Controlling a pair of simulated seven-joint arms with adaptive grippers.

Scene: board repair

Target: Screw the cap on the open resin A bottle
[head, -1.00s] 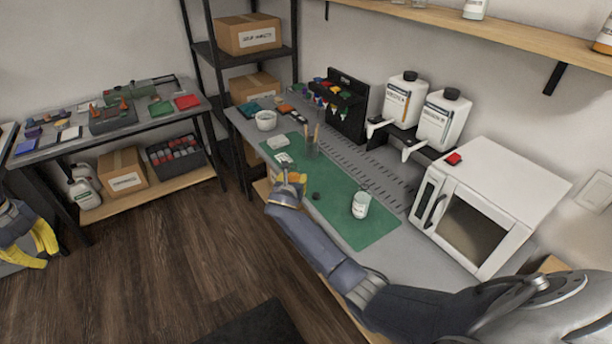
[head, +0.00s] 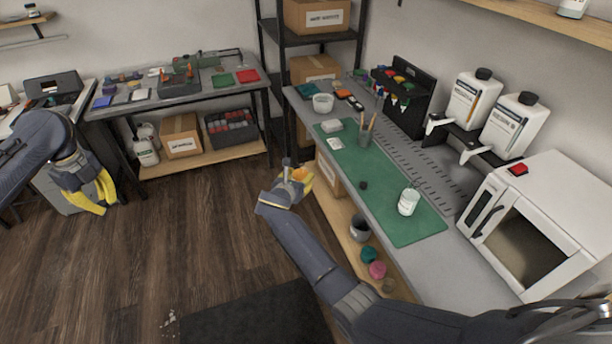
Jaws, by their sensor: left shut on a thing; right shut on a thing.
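A small white labelled container (head: 408,203) stands upright on the green mat (head: 415,226) of the right bench; its label is too small to read. A small black round piece, perhaps a cap (head: 364,185), lies on the mat to its left. Two large white bottles with dark caps, one here (head: 474,98) and one beside it (head: 514,125), stand on a raised rack. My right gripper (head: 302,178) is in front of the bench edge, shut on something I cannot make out. My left gripper (head: 104,201) hangs over the floor at left, its held thing hidden.
A white microwave-like oven (head: 545,225) with a red item on top stands right of the mat. A cup with sticks (head: 366,134) and a white bowl (head: 323,103) stand at the far end. A second bench (head: 190,92) is at back left.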

